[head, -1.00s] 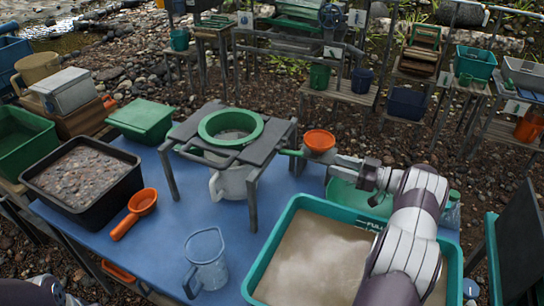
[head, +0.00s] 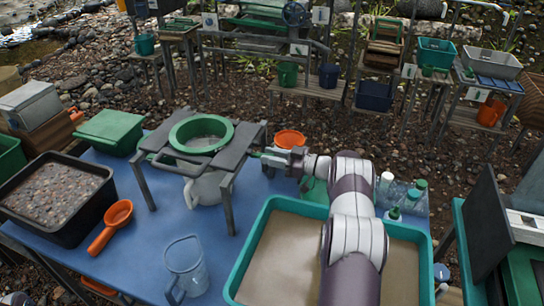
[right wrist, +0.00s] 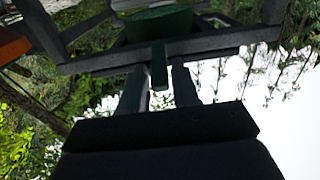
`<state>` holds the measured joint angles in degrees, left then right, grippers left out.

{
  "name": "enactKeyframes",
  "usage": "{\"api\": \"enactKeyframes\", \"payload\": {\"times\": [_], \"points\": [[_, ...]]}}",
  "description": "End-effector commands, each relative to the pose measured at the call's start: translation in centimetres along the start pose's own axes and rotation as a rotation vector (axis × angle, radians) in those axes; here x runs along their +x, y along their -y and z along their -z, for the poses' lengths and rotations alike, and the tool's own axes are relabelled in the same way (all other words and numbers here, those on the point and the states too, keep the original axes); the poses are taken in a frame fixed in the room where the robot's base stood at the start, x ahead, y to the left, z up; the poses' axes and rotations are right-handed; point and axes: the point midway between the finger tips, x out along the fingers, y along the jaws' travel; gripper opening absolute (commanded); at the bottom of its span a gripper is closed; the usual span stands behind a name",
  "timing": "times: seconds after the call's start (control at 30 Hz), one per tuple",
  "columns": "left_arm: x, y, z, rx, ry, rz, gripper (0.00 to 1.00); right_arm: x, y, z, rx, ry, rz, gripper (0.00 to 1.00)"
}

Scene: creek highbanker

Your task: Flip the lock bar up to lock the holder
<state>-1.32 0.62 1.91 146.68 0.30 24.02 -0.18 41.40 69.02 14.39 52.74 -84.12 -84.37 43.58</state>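The holder is a dark grey stand (head: 237,152) on the blue table, with a green ring (head: 201,134) on top and a white jug (head: 208,188) beneath. I take the short green bar (right wrist: 158,66) at the holder's right side for the lock bar. In the right wrist view it hangs below the holder's dark beam (right wrist: 190,45). My right gripper (head: 268,160) is at the holder's right edge. Its fingers (right wrist: 159,88) are apart, one on each side of the bar, with narrow gaps visible. My left gripper is not in view; only a bit of my arm shows at lower left.
An orange bowl (head: 290,138) is just behind my right gripper. A teal tub (head: 232,280) of murky water lies under my right arm. A clear jug (head: 186,268), orange scoop (head: 117,213), black gravel tray (head: 104,196) and green box (head: 109,132) stand on the table.

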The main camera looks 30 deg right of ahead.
Motion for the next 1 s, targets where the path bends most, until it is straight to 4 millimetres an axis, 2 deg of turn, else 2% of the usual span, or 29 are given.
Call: {"api": "enactKeyframes", "payload": {"times": [0.03,0.07,0.1,0.37,0.57,1.0], "points": [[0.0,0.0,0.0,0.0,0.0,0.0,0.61,0.0,0.0,0.0,0.0,0.0,0.0,0.12],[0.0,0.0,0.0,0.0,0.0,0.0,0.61,0.0,0.0,0.0,0.0,0.0,0.0,0.02],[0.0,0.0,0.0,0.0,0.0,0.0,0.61,0.0,0.0,0.0,0.0,0.0,0.0,0.0],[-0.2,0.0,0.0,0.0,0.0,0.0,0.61,0.0,0.0,0.2,0.0,0.014,0.0,0.0],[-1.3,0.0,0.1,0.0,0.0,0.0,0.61,0.1,0.0,1.0,-0.002,0.092,0.0,0.0],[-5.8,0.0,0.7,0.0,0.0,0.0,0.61,1.0,0.1,3.2,-0.002,0.412,0.002,0.0]]}}
